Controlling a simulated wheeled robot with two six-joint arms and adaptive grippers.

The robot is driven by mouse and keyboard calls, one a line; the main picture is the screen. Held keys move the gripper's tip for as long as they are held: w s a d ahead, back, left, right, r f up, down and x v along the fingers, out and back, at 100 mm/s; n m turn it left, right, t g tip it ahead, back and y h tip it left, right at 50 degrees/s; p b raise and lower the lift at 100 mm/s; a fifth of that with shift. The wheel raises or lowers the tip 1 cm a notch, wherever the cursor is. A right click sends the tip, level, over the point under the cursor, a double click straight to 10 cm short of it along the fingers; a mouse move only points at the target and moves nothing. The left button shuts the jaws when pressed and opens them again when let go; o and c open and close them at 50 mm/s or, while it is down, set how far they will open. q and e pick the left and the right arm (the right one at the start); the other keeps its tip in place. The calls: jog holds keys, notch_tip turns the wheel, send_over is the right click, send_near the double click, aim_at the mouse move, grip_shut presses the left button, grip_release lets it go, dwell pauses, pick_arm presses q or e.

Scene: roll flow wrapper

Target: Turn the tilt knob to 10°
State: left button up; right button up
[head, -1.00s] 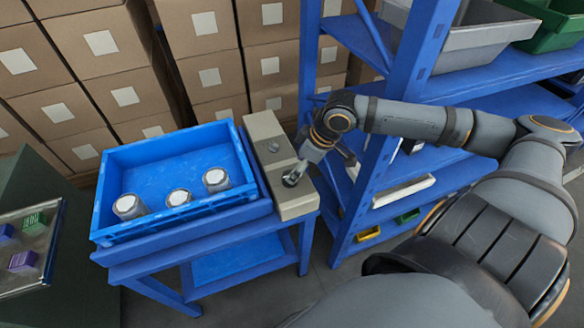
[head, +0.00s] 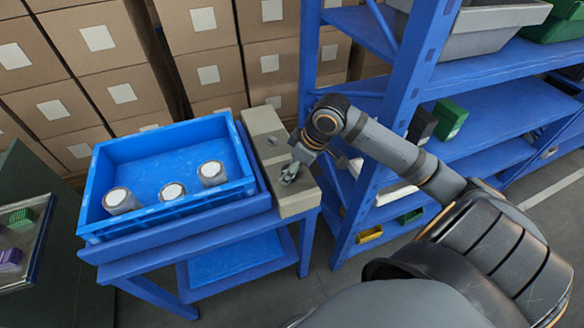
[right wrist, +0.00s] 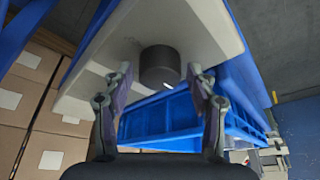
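A beige control box (head: 262,122) stands along the right side of the blue tray, with a small grey knob (head: 273,140) on its farther half. My right gripper (head: 289,173) is over the nearer half of the box and hides what is under it in the head view. In the right wrist view a dark round knob (right wrist: 160,66) with a short white mark on its edge sits between the two fingers of my right gripper (right wrist: 160,80). The fingers are apart, with a narrow gap on each side of the knob. No readable angle scale shows. My left gripper is out of view.
The blue tray (head: 96,232) holds three white-topped cylinders and rests on a blue stand. A blue shelf rack (head: 392,110) stands close to my right arm. Stacked cartons (head: 100,40) are behind. A dark cabinet with small colored blocks is at the far left.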

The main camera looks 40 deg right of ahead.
jog(key=c, duration=0.8)
jog(key=shift+r+m+p, duration=0.1)
jog(key=shift+m+p, duration=0.3)
jog(key=shift+p, duration=0.15)
jog(key=shift+a+r+m+h+p, duration=0.15)
jog(key=shift+m+h+p, duration=0.25)
jog(key=shift+m+p, duration=0.65)
jog(key=m+h+p, duration=0.1)
jog(key=m+p, duration=0.3)
jog(key=p, duration=0.1)
jog(key=m+h+p, duration=0.2)
jog(key=m+p, duration=0.1)
jog(key=p, duration=0.2)
jog(key=m+h+p, duration=0.1)
jog(key=m+p, duration=0.3)
jog(key=p, duration=0.1)
jog(key=shift+a+r+m+g+p, duration=0.1)
jog(key=shift+a+m+g+p, duration=0.2)
jog(key=shift+m, duration=0.05)
jog(key=shift+w+f+m+g+h+p, duration=0.15)
jog(key=shift+m+h+p, duration=0.1)
jog(key=shift+m+p, duration=0.3)
jog(key=shift+s+m+g+h+p, duration=0.1)
jog(key=shift+m+h+p, duration=0.1)
jog(key=shift+m+p, duration=0.3)
jog(key=shift+w+f+m+g+h+p, duration=0.15)
jog(key=shift+m+h+p, duration=0.1)
jog(key=shift+m+p, duration=0.25)
jog(key=shift+s, duration=0.1)
